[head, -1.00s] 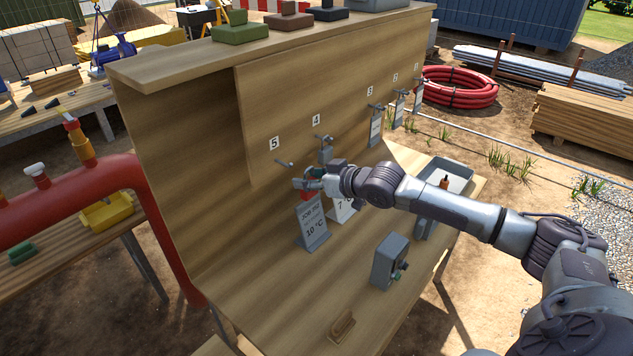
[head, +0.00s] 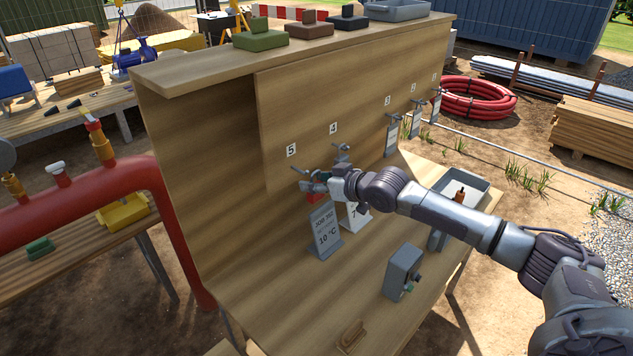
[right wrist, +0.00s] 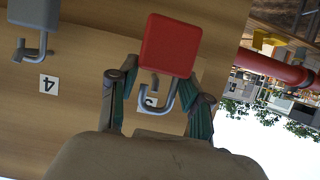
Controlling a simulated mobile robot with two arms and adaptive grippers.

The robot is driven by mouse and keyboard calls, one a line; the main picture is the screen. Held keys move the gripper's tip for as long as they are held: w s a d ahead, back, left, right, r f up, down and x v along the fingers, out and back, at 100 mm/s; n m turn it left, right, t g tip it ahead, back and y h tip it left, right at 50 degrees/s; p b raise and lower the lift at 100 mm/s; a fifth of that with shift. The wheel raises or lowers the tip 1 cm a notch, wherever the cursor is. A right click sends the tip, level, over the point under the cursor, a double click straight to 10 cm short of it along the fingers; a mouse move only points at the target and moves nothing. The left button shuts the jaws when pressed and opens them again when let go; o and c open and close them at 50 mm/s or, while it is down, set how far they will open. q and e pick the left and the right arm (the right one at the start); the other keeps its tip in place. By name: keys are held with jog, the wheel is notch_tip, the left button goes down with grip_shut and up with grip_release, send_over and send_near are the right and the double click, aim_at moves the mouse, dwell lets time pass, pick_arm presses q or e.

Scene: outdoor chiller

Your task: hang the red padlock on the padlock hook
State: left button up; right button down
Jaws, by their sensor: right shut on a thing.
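The red padlock (right wrist: 170,46) is between the fingers of my right gripper (right wrist: 160,102), which is shut on it. In the right wrist view its red body and curved grey shackle show plainly against the wooden board. In the head view my right gripper (head: 316,187) is just below the hook (head: 302,171) under label 5, with a little of the padlock's red showing. That hook is bare. In the right wrist view the padlock and shackle partly cover label 5. I cannot tell whether shackle and hook touch. My left gripper is out of view.
Hook 4 beside it holds a grey item (right wrist: 36,25). A grey box (head: 403,270) and a tray (head: 478,187) sit on the bench. Tags hang from hooks farther right.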

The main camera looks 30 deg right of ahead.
aim_at(302, 173)
jog(key=shift+w+a, duration=0.1)
jog(key=shift+w, duration=0.25)
jog(key=shift+w+a+b, duration=0.15)
jog(key=shift+w+a, duration=0.1)
jog(key=shift+w, duration=0.4)
jog(key=shift+w+a+b, duration=0.15)
jog(key=shift+w+a, duration=0.05)
jog(key=shift+w, duration=0.5)
jog(key=shift+w+a+b, duration=0.15)
jog(key=shift+w+a, duration=0.1)
jog(key=shift+w, duration=0.4)
jog(key=shift+f, duration=0.1)
jog(key=shift+f+b, duration=0.35)
jog(key=shift+f, duration=0.15)
grip_release()
jog(key=shift+f, duration=0.15)
